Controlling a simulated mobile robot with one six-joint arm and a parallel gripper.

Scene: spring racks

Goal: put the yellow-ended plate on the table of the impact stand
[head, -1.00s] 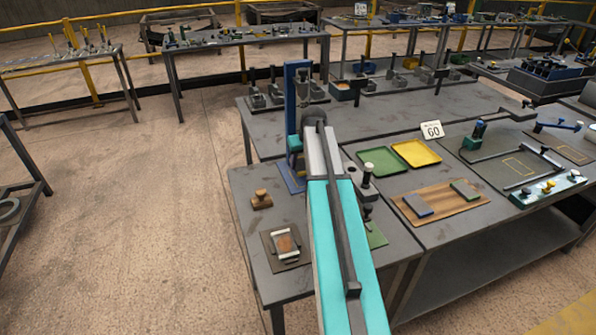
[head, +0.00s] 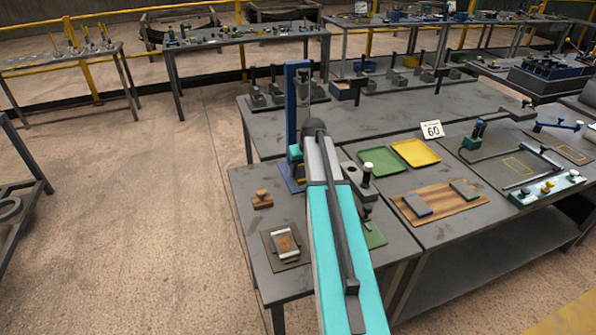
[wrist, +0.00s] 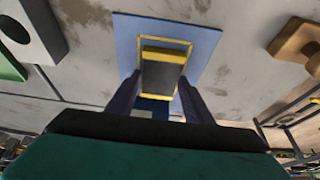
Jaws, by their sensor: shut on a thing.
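The yellow-ended plate (wrist: 160,76) is dark grey with yellow ends and sits between the two fingers of my gripper (wrist: 158,92). My gripper is shut on it. In the wrist view the plate is over the blue table of the impact stand (wrist: 202,45), inside or above a yellow outline on it; I cannot tell whether it touches. In the head view the stand's blue column (head: 291,100) rises behind my arm, and the blue table (head: 289,178) shows only in part. My gripper and the plate are hidden there by my arm.
A wooden knobbed block (head: 262,199) stands left of my arm, also at the right of the wrist view (wrist: 292,42). In front of it is a dark plate with a framed brown piece (head: 286,243). A grey fixture (head: 358,188) and a green plate (head: 373,236) are close on the right.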

